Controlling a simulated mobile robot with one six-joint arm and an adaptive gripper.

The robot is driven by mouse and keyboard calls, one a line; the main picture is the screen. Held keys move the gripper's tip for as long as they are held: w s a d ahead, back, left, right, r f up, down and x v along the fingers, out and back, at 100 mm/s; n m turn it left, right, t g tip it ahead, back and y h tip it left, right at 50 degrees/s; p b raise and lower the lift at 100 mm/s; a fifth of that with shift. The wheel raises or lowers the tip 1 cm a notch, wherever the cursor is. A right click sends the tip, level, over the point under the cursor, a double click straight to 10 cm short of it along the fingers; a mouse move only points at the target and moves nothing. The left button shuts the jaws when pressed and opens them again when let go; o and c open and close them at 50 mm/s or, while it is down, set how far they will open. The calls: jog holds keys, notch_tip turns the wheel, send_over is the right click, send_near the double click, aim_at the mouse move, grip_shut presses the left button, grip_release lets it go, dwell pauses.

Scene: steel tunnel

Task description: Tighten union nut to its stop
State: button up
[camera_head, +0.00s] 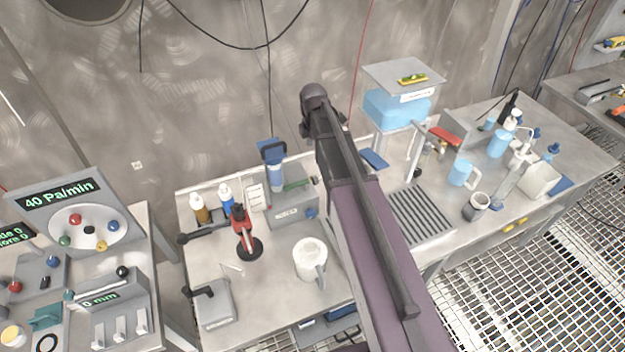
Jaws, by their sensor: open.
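I cannot pick out the union nut for sure in the head view. A grey block with a black handle (212,303) sits at the front left of the middle bench. A blue-topped clear cylinder (275,167) stands upright behind a grey box (291,208). My arm crosses the middle of the view from the bottom up to a dark joint. My gripper does not show; the arm may hide it and part of the bench.
A red tool on a round black base (246,232) and a white mug (311,260) stand left of my arm. A drain grate (420,215), a blue jug (461,173) and a dark cup (476,206) are right. A display panel (75,195) stands far left.

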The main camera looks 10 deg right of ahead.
aim_at(314, 176)
dwell(0.4)
jog(key=f+b, duration=1.3)
jog(key=shift+s+f+b, duration=0.25)
jog(key=shift+f+b, duration=0.1)
jog(key=shift+b, duration=0.05)
dwell(0.4)
dwell(0.3)
grip_shut()
